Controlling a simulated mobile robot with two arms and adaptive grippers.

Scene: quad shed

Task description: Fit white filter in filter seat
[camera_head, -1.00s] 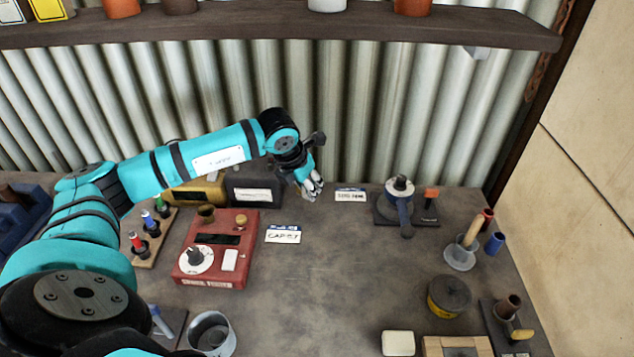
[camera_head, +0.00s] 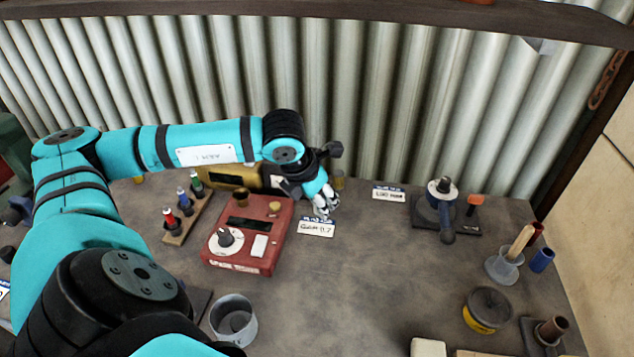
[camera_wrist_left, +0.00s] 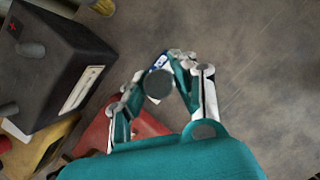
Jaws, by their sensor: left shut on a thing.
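My left gripper (camera_head: 325,205) hangs over the bench, just behind the label card beside the red device. In the left wrist view its fingers (camera_wrist_left: 158,88) are shut on a grey round piece (camera_wrist_left: 158,85), seen end-on between the fingertips. I cannot tell whether this piece is the white filter; in the head view the fingers hide it. No part is clearly recognisable as the filter seat. The red device (camera_head: 250,235) with a dial and a brass-coloured cup on top stands left of the gripper. My right gripper is not in view.
A black-and-yellow unit (camera_head: 235,176) stands behind the red device. A label card (camera_head: 316,229) lies below the gripper. A grey cup (camera_head: 233,318), white block (camera_head: 428,347), yellow-black tin (camera_head: 487,309) and lever tool (camera_head: 437,208) stand around. The bench middle is clear.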

